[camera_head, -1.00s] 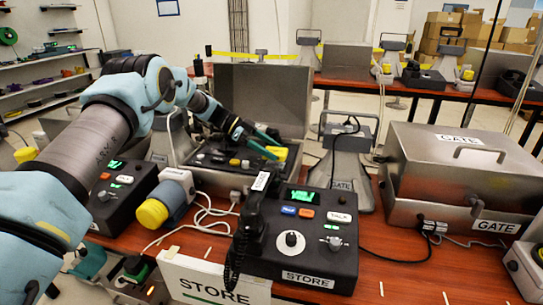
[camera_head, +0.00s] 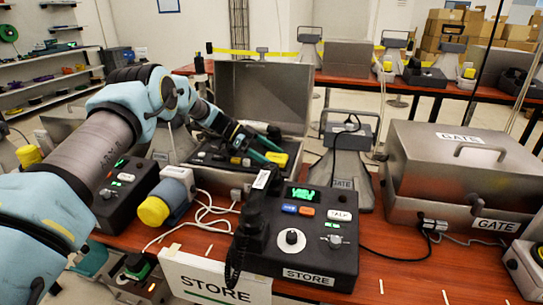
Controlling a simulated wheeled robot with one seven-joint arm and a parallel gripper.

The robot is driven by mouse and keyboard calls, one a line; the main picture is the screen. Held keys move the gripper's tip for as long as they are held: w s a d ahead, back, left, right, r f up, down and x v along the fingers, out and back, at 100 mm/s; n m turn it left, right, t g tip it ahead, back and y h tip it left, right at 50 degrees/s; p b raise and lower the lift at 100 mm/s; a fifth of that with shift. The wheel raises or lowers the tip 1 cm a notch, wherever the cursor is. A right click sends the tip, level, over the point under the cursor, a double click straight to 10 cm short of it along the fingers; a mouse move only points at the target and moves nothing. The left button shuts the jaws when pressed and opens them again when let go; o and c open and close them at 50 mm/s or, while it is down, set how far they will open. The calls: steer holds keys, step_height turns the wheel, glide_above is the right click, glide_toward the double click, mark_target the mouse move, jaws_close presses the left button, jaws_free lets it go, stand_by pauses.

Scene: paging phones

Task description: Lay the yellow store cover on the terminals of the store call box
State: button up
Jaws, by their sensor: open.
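The yellow store cover (camera_head: 277,159) is a small yellow piece in the right part of the open metal call box (camera_head: 262,95). It appears to lie on the dark panel inside; its contact with the terminals is too small and partly hidden to tell. My gripper (camera_head: 264,149) reaches into the box from the left with teal fingers apart, open, at the cover's left and upper side. I cannot tell whether a finger still touches it. The box's lid stands raised behind. The black STORE phone (camera_head: 318,262) stands in front, with a lit green display and its handset on the left.
A closed GATE case (camera_head: 450,165) stands at right, and a grey GATE horn (camera_head: 352,165) stands between it and the open box. A yellow-capped cylinder (camera_head: 160,208), white cables and a STORE sign (camera_head: 215,278) are at front left.

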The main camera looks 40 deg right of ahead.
steer(key=shift+r, duration=0.1)
steer(key=b+v, duration=0.2)
steer(key=v, duration=0.9)
steer(key=shift+w+a+r, duration=0.2)
steer(key=shift+w+a, duration=0.05)
steer(key=shift+w, duration=0.15)
